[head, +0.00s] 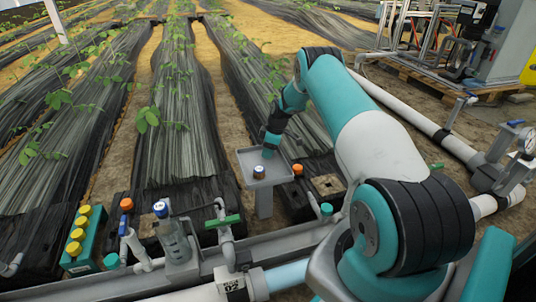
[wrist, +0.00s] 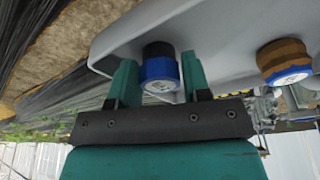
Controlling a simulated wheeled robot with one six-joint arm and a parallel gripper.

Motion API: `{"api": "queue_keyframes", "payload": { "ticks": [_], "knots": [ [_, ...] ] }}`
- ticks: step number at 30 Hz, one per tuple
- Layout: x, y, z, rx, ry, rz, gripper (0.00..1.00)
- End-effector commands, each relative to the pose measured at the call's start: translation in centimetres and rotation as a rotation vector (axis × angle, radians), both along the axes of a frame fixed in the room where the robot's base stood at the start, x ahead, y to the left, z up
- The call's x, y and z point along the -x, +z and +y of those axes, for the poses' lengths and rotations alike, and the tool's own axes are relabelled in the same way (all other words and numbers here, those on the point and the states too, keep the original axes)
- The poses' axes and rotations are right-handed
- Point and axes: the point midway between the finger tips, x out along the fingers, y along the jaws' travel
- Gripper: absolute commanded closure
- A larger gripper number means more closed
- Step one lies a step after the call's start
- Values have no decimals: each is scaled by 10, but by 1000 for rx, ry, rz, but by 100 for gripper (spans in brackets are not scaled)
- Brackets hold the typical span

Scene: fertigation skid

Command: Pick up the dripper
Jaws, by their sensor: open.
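A small round dripper (wrist: 160,70), black with a blue end and a pale printed face, stands on the grey tray (wrist: 215,40) in the wrist view. My gripper (wrist: 160,82) is open, with one teal finger on each side of the blue dripper. Whether either finger touches it I cannot tell. In the head view my gripper (head: 269,152) is low over the far part of the tray (head: 282,176), and its fingertips are too small to read there.
A brown-banded piece with a blue face (wrist: 284,62) stands on the same tray, to the right. A small capped piece (head: 259,172) shows on the tray in the head view.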

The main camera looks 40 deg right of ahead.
Motion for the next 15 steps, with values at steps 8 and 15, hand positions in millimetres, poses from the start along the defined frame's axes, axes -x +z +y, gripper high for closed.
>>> {"api": "queue_keyframes", "payload": {
  "ticks": [8,15],
  "knots": [
    [0,1,0,0,-1,0,86],
    [0,2,0,0,-1,0,86]
  ]
}}
